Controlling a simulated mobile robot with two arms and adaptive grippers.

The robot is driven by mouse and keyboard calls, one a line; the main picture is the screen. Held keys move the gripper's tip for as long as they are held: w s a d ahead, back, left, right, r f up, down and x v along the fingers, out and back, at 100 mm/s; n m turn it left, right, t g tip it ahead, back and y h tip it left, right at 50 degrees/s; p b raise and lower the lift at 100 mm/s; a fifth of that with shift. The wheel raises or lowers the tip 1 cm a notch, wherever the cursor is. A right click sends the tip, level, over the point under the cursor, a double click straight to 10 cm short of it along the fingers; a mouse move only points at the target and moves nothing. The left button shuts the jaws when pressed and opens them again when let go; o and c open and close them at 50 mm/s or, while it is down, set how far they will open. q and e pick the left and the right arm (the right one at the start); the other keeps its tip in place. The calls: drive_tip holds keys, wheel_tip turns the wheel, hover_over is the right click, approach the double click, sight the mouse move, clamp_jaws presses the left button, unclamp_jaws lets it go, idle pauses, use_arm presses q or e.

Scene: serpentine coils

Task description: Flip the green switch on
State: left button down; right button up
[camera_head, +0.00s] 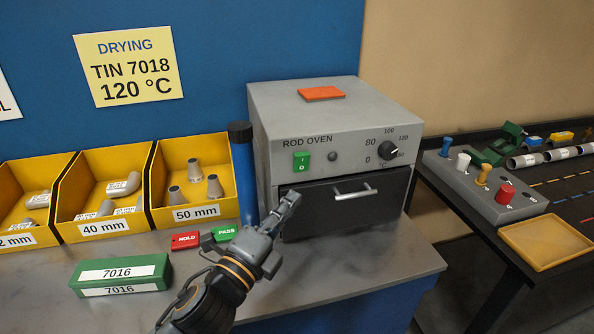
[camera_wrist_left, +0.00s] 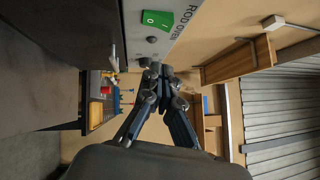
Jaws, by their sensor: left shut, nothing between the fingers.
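The green switch (camera_head: 302,162) is a rocker marked I and O on the front panel of the grey rod oven (camera_head: 315,112), left of a small round lamp. It also shows in the left wrist view (camera_wrist_left: 158,19), near the top. My left gripper (camera_head: 291,199) is shut and empty, in front of the oven's dark drawer front, below the switch and apart from it in the picture. In the left wrist view its closed fingertips (camera_wrist_left: 157,72) lie below the switch. My right gripper is not in view.
The dial (camera_head: 389,151) and drawer handle (camera_head: 353,192) sit right of the switch. A blue tube with a black cap (camera_head: 240,133) stands left of the oven. Red and green tags (camera_head: 185,240) and a green 7016 box (camera_head: 120,275) lie on the bench. Yellow bins (camera_head: 190,217) stand behind.

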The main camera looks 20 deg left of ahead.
sight(304, 158)
use_arm(q)
drive_tip(key=w, duration=0.2)
drive_tip(key=w+r+p, duration=0.1)
drive_tip(key=w, duration=0.2)
drive_tip(key=w+a+r+p, duration=0.1)
drive_tip(key=w, duration=0.2)
drive_tip(key=shift+w, duration=0.1)
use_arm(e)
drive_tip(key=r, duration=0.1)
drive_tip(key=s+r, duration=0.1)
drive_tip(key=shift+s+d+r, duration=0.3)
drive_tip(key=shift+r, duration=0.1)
use_arm(q)
drive_tip(key=shift+r, duration=0.1)
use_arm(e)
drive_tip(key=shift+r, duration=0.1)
use_arm(q)
drive_tip(key=p, duration=0.2)
drive_tip(key=r+p, duration=0.1)
drive_tip(key=p, duration=0.1)
drive_tip(key=shift+w+a+r+n+g+y+p, duration=0.2)
drive_tip(key=shift+w+a+n+g+y+p, duration=0.1)
drive_tip(key=shift+n+g+p, duration=0.1)
drive_tip(key=shift+d+f+b, duration=0.1)
drive_tip(key=shift+f+b, duration=0.4)
drive_tip(key=shift+b, duration=0.05)
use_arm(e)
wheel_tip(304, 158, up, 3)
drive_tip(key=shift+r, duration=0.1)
